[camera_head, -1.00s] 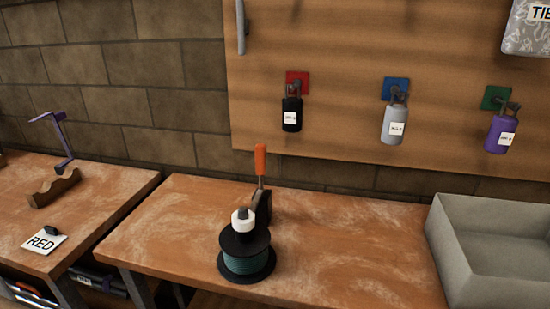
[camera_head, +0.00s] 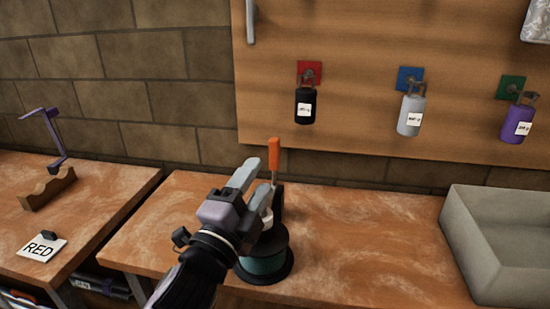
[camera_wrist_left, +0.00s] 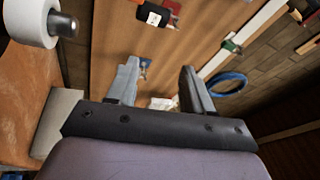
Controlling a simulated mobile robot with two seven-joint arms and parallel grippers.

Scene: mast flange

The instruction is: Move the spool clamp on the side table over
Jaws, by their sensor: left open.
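The spool clamp stands on the side table (camera_head: 360,235). Its orange handle (camera_head: 274,156) points straight up behind my fingers. Below it is a black-flanged spool (camera_head: 263,264) wound with teal wire. My left gripper (camera_head: 253,184) is open in front of the clamp and hides much of its white part and black bracket. In the left wrist view, the gripper's two fingers (camera_wrist_left: 158,78) are spread with nothing between them. A white cylinder with a dark pin (camera_wrist_left: 32,22), seemingly the clamp's white part, is off to the upper left there, outside the fingers. My right gripper is not in view.
A grey bin (camera_head: 505,240) stands at the table's right end. Black, grey and purple padlocks (camera_head: 410,115) hang on the wooden board behind. On the separate left table are a RED card (camera_head: 40,247) and a wooden cradle (camera_head: 48,188). The table between spool and bin is clear.

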